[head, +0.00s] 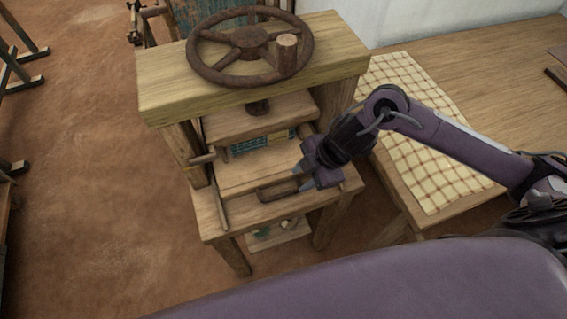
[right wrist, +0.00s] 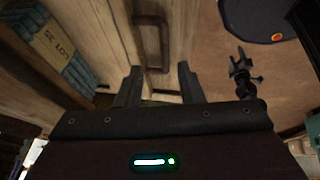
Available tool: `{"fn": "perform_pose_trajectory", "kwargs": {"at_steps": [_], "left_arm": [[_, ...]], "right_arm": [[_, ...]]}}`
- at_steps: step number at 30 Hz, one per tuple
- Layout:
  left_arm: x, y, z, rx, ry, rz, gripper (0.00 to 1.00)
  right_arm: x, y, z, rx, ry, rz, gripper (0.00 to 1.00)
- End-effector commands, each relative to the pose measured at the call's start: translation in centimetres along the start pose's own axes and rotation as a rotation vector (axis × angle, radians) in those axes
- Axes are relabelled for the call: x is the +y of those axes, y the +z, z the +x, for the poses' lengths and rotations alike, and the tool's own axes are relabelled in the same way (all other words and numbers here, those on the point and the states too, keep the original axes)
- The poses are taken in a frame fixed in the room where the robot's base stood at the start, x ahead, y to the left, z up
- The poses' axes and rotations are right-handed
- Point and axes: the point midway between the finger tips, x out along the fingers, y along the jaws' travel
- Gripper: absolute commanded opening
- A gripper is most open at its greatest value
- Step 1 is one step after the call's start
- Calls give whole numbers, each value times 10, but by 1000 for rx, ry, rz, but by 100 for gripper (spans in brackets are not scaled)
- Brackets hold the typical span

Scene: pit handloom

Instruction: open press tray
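The wooden press tray (head: 235,178) lies low in the press, under the pressing board (head: 255,118). A dark U-shaped handle (head: 277,192) is fixed on its front part. My right gripper (head: 300,179) is at the right end of this handle, with its fingers pointing left. In the right wrist view the handle (right wrist: 150,42) lies just past the open fingertips (right wrist: 160,67), nearer the left finger. Nothing is held, and I cannot tell whether a fingertip touches the handle. My left gripper is not in view.
A rusty handwheel (head: 250,42) tops the press beam (head: 160,88). A blue stack with a label (right wrist: 60,45) sits under the pressing board. A table with a checked cloth (head: 425,150) stands to the right. Bare floor (head: 90,190) is free at left.

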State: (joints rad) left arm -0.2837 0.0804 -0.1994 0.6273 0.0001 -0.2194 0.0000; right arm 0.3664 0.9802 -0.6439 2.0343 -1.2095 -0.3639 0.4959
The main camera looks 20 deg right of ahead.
Motion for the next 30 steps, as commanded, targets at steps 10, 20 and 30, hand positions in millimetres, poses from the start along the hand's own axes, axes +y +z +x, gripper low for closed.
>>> {"fn": "perform_pose_trajectory", "kwargs": {"at_steps": [10, 20, 30], "left_arm": [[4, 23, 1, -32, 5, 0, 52], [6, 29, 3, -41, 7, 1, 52], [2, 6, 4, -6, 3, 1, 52]], "right_arm": [[-5, 7, 30, -8, -28, 6, 34], [-5, 7, 72, -10, -25, 3, 34], [-5, 7, 76, -10, -23, 2, 33]]}}
